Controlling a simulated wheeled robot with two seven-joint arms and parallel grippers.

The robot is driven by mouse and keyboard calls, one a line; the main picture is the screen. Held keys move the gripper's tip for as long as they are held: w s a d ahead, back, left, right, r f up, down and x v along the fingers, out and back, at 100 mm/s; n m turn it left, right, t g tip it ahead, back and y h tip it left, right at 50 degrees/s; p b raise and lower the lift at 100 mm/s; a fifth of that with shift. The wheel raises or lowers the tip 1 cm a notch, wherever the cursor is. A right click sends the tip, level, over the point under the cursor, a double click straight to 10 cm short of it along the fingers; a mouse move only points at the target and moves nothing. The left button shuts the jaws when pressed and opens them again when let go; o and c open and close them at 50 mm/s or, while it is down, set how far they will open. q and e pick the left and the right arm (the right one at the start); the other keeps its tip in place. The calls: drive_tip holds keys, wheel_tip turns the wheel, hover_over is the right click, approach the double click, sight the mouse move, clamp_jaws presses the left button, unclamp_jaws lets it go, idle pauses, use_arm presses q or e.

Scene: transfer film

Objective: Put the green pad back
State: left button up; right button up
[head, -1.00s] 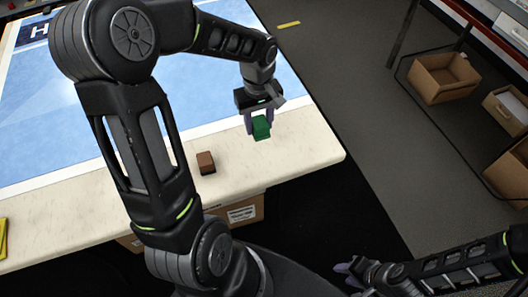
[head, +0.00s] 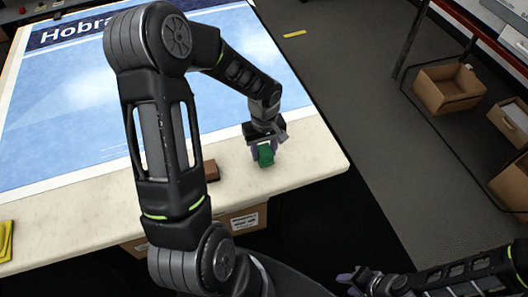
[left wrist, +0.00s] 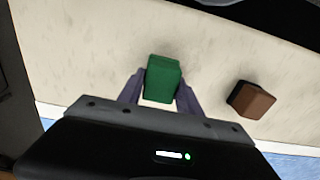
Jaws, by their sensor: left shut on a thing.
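The green pad (head: 266,154) is a small green block near the table's front right corner. It also shows between the purple fingers in the left wrist view (left wrist: 162,79). My left gripper (head: 264,150) is shut on the green pad, over the cream border of the table. I cannot tell whether the pad touches the tabletop. A brown block (head: 212,170) lies on the cream border to the left of the pad, partly behind my arm; it shows in full in the left wrist view (left wrist: 250,100). My right gripper (head: 352,281) is low at the bottom of the head view, away from the table.
The table holds a blue printed sheet (head: 70,110). A yellow item (head: 6,240) lies at the left edge of the table. A cardboard box (head: 240,219) stands under the front edge. Open cardboard boxes (head: 449,98) are on the right. The border right of the pad is clear.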

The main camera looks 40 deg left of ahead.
sight(264, 149)
use_arm(q)
drive_tip(key=shift+f, duration=0.65)
drive_tip(key=shift+f, duration=0.25)
drive_tip(key=o, duration=1.3)
drive_tip(key=shift+r, duration=0.1)
drive_tip(key=shift+r, duration=0.1)
drive_tip(key=shift+r, duration=0.2)
wheel_tip(264, 149, up, 12)
drive_tip(key=shift+f, duration=0.1)
drive_tip(key=shift+s+f, duration=0.1)
